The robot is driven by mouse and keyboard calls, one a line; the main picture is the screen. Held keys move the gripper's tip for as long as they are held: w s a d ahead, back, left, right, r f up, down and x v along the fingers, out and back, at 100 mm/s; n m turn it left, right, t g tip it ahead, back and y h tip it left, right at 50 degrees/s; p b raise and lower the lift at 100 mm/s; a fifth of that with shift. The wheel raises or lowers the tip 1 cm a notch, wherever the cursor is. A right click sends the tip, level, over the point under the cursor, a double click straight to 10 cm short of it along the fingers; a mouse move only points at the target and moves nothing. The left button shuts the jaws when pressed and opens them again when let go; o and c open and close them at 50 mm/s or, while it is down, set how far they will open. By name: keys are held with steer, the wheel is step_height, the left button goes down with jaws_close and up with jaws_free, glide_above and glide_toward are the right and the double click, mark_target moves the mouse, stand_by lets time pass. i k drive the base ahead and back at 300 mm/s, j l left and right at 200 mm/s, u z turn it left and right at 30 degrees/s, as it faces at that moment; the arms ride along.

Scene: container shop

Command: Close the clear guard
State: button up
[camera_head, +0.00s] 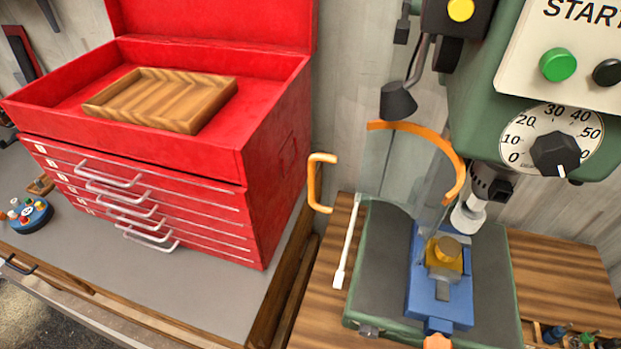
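The clear guard (402,165) is a curved see-through panel on the green drill press, with an orange rim (450,155) along its top. Its orange handle (321,183) sticks out at the left, beside the red tool chest. The panel stands to the left of the grey drill chuck (468,215), and the front of the chuck looks uncovered. The panel's lower edges are hard to make out. My gripper is not in view.
A blue vise (430,312) holding a brass-coloured part (447,250) sits on the press table (378,265). The red tool chest (275,165) is close left of the handle. A dark lamp head (398,100) hangs above the guard.

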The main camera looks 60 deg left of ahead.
mark_target(426, 133)
steer(key=u, duration=2.05)
steer(key=i+j, duration=0.35)
steer(key=j, duration=0.1)
